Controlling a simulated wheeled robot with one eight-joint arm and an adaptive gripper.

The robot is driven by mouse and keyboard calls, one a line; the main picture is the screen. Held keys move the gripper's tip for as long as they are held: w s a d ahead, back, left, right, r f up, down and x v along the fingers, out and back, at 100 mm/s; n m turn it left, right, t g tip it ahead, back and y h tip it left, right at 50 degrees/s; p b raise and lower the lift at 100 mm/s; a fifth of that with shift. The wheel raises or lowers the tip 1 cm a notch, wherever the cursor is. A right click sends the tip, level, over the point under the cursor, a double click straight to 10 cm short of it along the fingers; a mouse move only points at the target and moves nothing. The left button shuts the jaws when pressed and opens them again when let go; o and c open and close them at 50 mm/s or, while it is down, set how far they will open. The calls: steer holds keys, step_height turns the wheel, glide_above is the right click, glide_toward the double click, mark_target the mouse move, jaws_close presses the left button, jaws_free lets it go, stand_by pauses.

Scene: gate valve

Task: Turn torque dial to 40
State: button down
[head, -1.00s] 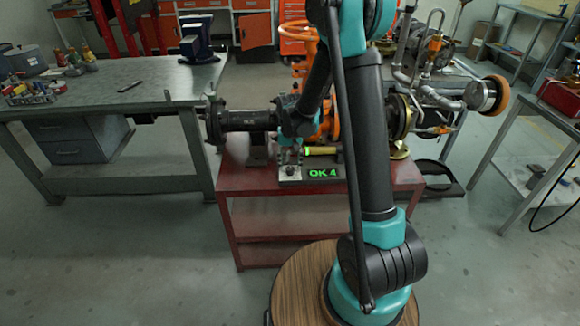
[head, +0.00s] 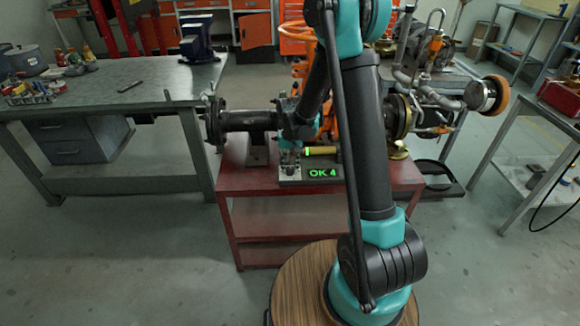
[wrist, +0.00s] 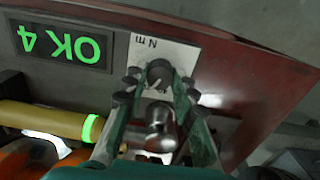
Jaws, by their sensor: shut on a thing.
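The torque dial (wrist: 159,73) is a dark round knob with a white pointer on a pale plate marked "Nm", in the wrist view. My gripper (wrist: 157,85) has its green fingers on either side of the dial and is shut on it. The dial is partly hidden by the fingertips. A green display (head: 323,172) beside it reads "OK 4"; it shows upside down in the wrist view (wrist: 62,44). In the head view my gripper (head: 289,165) is down at the left end of the small display panel, and the dial is hidden there.
A yellow handle with a green ring (wrist: 45,120) lies close beside my gripper. A metal cylinder (wrist: 160,125) shows between my fingers. The panel is on a red bench (head: 265,180), with a dark flanged pipe (head: 245,121) behind. A workbench (head: 100,85) stands left.

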mark_target(290, 168)
steer(key=n, duration=0.8)
steer(key=shift+n, duration=0.3)
stand_by(0.5)
steer(key=c, duration=1.2)
jaws_free()
step_height(290, 168, up, 12)
steer(key=shift+d, duration=0.1)
